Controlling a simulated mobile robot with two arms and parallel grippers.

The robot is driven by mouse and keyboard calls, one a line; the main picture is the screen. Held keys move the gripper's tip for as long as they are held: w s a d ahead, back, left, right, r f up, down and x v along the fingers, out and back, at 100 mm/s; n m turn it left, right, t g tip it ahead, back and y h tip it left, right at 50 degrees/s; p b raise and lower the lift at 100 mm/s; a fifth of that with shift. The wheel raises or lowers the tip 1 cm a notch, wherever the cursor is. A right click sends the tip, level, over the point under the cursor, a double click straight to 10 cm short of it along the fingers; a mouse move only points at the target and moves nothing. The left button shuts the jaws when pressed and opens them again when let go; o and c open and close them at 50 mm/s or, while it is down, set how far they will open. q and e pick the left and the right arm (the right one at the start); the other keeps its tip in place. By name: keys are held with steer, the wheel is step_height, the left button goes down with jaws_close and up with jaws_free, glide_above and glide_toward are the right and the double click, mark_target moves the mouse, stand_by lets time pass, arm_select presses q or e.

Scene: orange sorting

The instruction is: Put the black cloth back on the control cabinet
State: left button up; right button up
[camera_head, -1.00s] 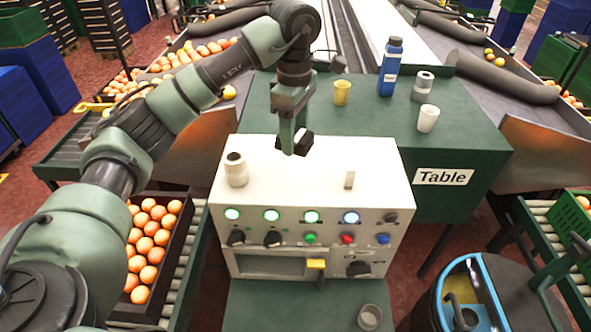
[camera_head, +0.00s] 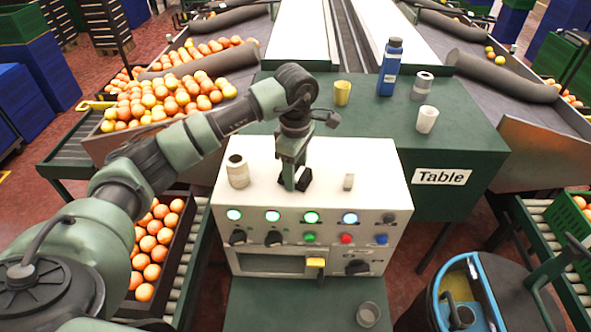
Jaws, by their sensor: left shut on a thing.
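The white control cabinet (camera_head: 370,165) stands in the middle, with lit buttons and knobs on its front. My left gripper (camera_head: 296,180) points down at the middle of the cabinet's top. It is shut on a small black thing, which looks like the black cloth (camera_head: 303,181). The cloth is at or just above the top surface; I cannot tell whether it touches. The fingers hide part of it. My right gripper is not in view.
Behind is a green table (camera_head: 465,140) with a blue bottle (camera_head: 390,68) and cups. An orange crate (camera_head: 178,225) lies left.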

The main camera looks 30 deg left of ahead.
arm_select(q)
steer(key=shift+f, duration=0.2)
steer(key=o, duration=1.4)
steer(key=shift+c, duration=0.2)
steer(key=shift+r, duration=0.15)
steer(key=shift+r, duration=0.2)
step_height(320, 180, up, 6)
steer(key=shift+w+b, duration=0.1)
steer(key=shift+b, duration=1.15)
steer(key=shift+r, duration=2.9)
steer(key=shift+f, duration=0.1)
